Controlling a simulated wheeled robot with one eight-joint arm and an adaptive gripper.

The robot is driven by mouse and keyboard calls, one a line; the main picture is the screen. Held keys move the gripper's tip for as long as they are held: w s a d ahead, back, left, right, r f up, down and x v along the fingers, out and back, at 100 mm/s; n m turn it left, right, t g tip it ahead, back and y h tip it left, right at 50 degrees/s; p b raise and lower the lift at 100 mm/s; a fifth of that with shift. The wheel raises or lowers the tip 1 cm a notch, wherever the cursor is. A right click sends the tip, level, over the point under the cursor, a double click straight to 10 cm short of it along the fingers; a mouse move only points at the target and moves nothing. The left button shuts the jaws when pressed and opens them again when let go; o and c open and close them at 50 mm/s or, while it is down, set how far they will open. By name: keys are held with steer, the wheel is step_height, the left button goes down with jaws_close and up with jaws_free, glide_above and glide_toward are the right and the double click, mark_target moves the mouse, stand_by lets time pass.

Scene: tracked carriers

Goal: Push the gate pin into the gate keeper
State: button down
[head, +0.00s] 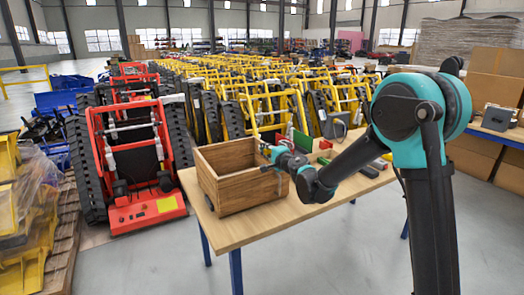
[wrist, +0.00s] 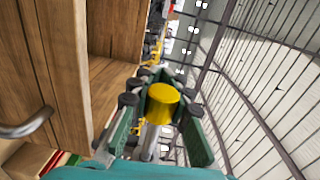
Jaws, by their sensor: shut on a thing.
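My gripper (head: 272,152) is at the right side of a wooden box (head: 240,190) on the table, near its upper edge. In the wrist view, the fingers are shut on a yellow cylindrical piece (wrist: 163,103), which I take to be the gate pin. The wooden box also shows in the wrist view (wrist: 75,70), left of the fingers, with a curved metal handle (wrist: 28,128) on its panel. The piece looks apart from the wood. I cannot make out the gate keeper in either view, and the pin's far end is hidden.
The light wooden table (head: 235,229) has blue legs. A green panel (head: 302,141), a grey device (head: 336,125) and small red and green items stand behind and right of my gripper. A red tracked carrier (head: 145,160) stands left. The table's front strip is clear.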

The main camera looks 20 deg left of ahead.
steer(key=shift+w+d, duration=0.45)
steer(key=shift+w, duration=0.05)
stand_by(0.7)
steer(key=shift+w+d, duration=0.15)
steer(key=shift+w, duration=0.05)
steer(key=shift+w+d, duration=0.3)
stand_by(0.7)
steer(key=shift+w+d, duration=0.2)
steer(key=shift+w, duration=0.05)
steer(key=shift+w+d, duration=1.05)
steer(key=shift+w, duration=0.2)
stand_by(1.8)
steer(key=c, duration=1.3)
jaws_free()
steer(key=shift+d, duration=0.1)
steer(key=v, duration=1.2)
